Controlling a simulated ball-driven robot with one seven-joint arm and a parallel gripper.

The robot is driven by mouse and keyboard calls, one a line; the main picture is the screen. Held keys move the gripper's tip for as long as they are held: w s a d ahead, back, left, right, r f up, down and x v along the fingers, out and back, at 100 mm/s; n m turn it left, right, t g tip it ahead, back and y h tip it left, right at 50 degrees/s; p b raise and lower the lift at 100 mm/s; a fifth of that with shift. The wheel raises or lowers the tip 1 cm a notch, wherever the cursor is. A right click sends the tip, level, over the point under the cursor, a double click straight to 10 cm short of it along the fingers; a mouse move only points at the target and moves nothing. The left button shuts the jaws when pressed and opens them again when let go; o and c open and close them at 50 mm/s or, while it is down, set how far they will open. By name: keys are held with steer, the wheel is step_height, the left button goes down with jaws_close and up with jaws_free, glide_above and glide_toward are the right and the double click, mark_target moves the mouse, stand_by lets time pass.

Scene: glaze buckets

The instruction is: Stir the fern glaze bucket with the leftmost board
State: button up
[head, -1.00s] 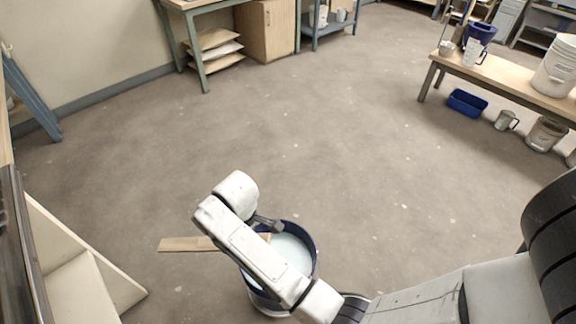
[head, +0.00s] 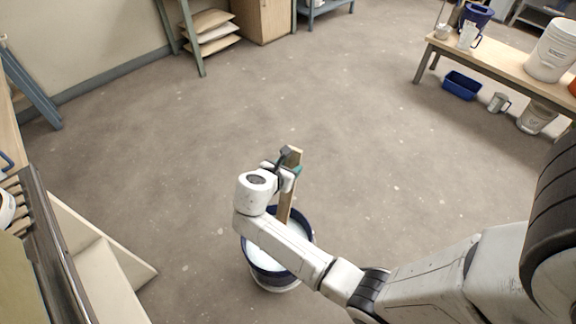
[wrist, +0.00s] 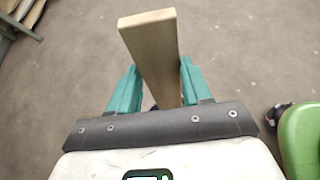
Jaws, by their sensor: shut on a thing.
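My gripper (head: 290,166) is shut on a wooden board (head: 286,205) above a dark blue bucket of pale glaze (head: 261,262). The board stands near upright, and its lower end reaches down to the bucket's opening; how deep it goes is hidden by my arm and the rim. In the wrist view the board (wrist: 155,58) rises between the two teal fingers (wrist: 157,88). I cannot read any label on the bucket.
A wooden bench (head: 490,66) with buckets and jugs stands at the upper right, with a blue tub (head: 461,86) on the floor below it. A pale angled panel (head: 100,262) is at the lower left. The middle floor is clear.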

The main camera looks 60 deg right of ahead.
mark_target(282, 211)
steer(key=shift+w+a+f+b, duration=0.1)
steer(key=shift+a+f+b, duration=0.65)
steer(key=shift+f+b, duration=2.35)
steer(key=shift+w+a+f+b, duration=0.1)
steer(key=shift+a+f+b, duration=0.6)
steer(key=shift+f+b, duration=2.4)
steer(key=shift+w+a+f+b, duration=0.1)
steer(key=shift+a+f+b, duration=0.9)
steer(key=shift+f, duration=3.9)
steer(key=shift+d, duration=0.25)
steer(key=shift+w, duration=0.1)
